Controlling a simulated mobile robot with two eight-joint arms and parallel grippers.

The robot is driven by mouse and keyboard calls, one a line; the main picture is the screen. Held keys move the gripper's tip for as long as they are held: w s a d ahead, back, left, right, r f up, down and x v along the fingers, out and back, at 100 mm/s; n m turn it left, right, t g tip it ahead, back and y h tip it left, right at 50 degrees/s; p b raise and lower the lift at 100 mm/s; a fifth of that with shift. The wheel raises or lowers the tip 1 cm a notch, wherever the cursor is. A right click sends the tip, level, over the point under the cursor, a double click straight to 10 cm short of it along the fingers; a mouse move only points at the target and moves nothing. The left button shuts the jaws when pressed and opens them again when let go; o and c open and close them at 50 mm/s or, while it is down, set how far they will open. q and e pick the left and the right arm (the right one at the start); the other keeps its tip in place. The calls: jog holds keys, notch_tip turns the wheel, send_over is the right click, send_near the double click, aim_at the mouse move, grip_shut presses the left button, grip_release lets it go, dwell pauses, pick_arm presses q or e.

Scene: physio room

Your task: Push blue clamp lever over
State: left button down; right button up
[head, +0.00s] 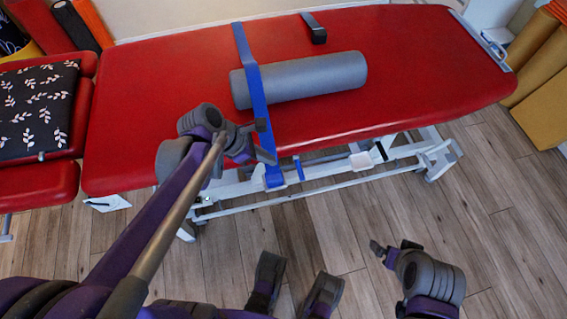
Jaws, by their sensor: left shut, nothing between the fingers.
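A blue strap (254,82) runs over the grey roll (315,77) on the red treatment table (420,60) and hangs over its near edge. At its lower end is a blue clamp (274,178) at the white rail. A small blue lever (299,167) stands up just right of the clamp. My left gripper (263,143) is shut and empty, in front of the strap at the table's near edge, just above the clamp; it hides part of the strap. I cannot tell whether it touches it. My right gripper (383,250) is low over the floor, far from the clamp; its fingers are unclear.
A white block (361,161) sits on the table's white frame (330,185), right of the lever. A black strap piece (314,28) lies behind the roll. A patterned cushion (38,110) lies on a red seat at left. Wooden floor (500,220) is free at right.

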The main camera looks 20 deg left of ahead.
aim_at(300, 174)
pick_arm(q)
jog(key=b+x, duration=0.4)
jog(key=x, duration=0.9)
jog(key=shift+f, duration=0.15)
jog(key=shift+d, duration=0.15)
